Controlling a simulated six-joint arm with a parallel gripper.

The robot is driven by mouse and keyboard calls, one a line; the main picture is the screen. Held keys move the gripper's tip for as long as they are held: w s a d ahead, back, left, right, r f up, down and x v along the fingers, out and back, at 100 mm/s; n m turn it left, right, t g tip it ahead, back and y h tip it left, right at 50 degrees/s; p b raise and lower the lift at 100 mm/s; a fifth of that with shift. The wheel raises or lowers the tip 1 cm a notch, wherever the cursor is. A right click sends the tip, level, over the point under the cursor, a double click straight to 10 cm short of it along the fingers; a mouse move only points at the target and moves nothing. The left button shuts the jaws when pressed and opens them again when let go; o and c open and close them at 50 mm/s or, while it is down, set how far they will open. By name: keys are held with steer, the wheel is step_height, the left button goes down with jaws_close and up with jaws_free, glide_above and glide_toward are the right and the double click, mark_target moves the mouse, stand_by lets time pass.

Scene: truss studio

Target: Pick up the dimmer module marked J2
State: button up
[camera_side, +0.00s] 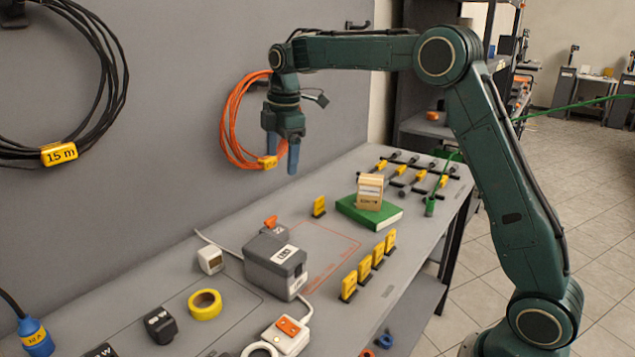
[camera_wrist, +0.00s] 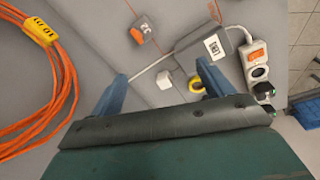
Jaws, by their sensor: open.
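My gripper (camera_side: 281,152) hangs high above the bench, open and empty, with its fingers pointing down. In the wrist view its fingertips (camera_wrist: 162,75) stand wide apart. A small dark grey module with an orange part (camera_wrist: 142,30) lies beyond the fingers in the wrist view; its white marking may be J2, but it is too small to read surely. In the side view this module (camera_side: 280,231) shows only partly, hidden behind the larger grey box (camera_side: 275,262). A black module (camera_side: 159,325) sits at the front left; I cannot read its mark.
A white cube (camera_side: 210,260), a yellow tape roll (camera_side: 205,304) and a white socket strip (camera_side: 286,335) stand around the grey box. Yellow number markers (camera_side: 364,269) line the right side. A green book (camera_side: 368,212) bears a wooden box. An orange cable coil (camera_side: 240,125) hangs behind my gripper.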

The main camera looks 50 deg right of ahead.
steer(key=w+d+f+n+g, duration=0.1)
steer(key=w+d+f+n, duration=0.25)
steer(key=w+f, duration=0.55)
glide_above(273, 228)
steer(key=shift+n, duration=0.45)
steer(key=shift+f, duration=5)
steer(key=shift+f, duration=0.1)
steer(key=shift+s+f, duration=0.1)
steer(key=shift+f, duration=2.4)
steer(key=shift+r, duration=0.1)
steer(key=c, duration=1.3)
steer(key=shift+o, duration=0.2)
